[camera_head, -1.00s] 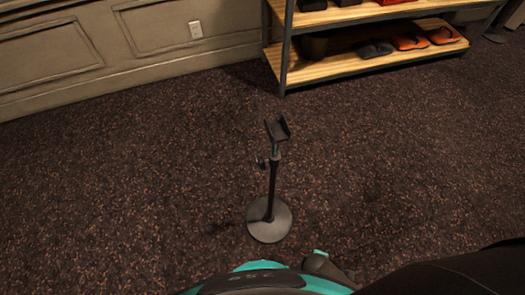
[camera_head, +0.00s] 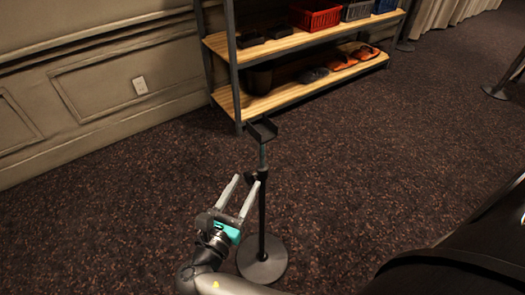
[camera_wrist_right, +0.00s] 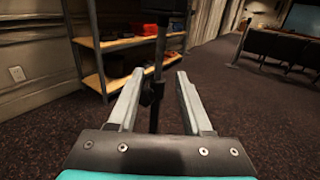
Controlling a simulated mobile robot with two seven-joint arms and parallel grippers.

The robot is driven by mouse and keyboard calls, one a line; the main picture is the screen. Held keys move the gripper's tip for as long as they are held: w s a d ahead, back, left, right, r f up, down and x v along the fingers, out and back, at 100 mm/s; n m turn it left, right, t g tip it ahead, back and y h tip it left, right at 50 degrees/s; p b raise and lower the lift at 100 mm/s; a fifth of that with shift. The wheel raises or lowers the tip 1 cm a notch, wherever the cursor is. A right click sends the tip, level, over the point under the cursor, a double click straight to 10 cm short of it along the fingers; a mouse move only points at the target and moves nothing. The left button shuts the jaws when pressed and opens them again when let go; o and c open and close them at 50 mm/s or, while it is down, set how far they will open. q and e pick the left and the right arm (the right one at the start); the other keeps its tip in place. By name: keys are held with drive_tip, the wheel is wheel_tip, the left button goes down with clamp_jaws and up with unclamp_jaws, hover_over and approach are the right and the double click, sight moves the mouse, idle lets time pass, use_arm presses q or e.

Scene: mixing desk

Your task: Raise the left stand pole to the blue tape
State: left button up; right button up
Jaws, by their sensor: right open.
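A black stand pole (camera_head: 262,213) rises from a round grey base (camera_head: 262,261) on the carpet. A small dark angled holder (camera_head: 261,130) tops it. A dull bluish stretch shows on the upper pole just below the holder; I cannot tell whether it is the tape. A dark collar or knob shows lower on the pole. My right gripper (camera_head: 243,184) is open beside the pole, just left of it in the head view. In the right wrist view the pole (camera_wrist_right: 160,60) and the knob (camera_wrist_right: 150,93) appear between the open fingers, apart from both. My left gripper is out of view.
A metal-framed wooden shelf (camera_head: 300,98) with bins and shoes stands behind the stand, along the panelled wall (camera_head: 100,85). Open carpet (camera_head: 350,190) lies to the stand's right. Dark rows, perhaps seats (camera_wrist_right: 280,50), show at right in the right wrist view.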

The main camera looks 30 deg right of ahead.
sight(261, 155)
drive_tip(key=b+x, duration=0.1)
drive_tip(key=x, duration=0.7)
drive_tip(key=shift+b, duration=0.3)
drive_tip(key=b+x, duration=0.1)
drive_tip(key=x, duration=0.4)
drive_tip(key=shift+w, duration=0.1)
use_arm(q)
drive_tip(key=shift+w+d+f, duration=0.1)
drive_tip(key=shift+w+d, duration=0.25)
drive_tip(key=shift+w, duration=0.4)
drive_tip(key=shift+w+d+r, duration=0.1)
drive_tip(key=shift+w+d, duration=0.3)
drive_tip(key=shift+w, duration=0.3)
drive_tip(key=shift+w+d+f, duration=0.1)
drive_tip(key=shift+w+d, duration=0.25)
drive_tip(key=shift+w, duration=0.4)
use_arm(e)
drive_tip(key=shift+x, duration=0.9)
drive_tip(key=shift+c, duration=0.2)
clamp_jaws()
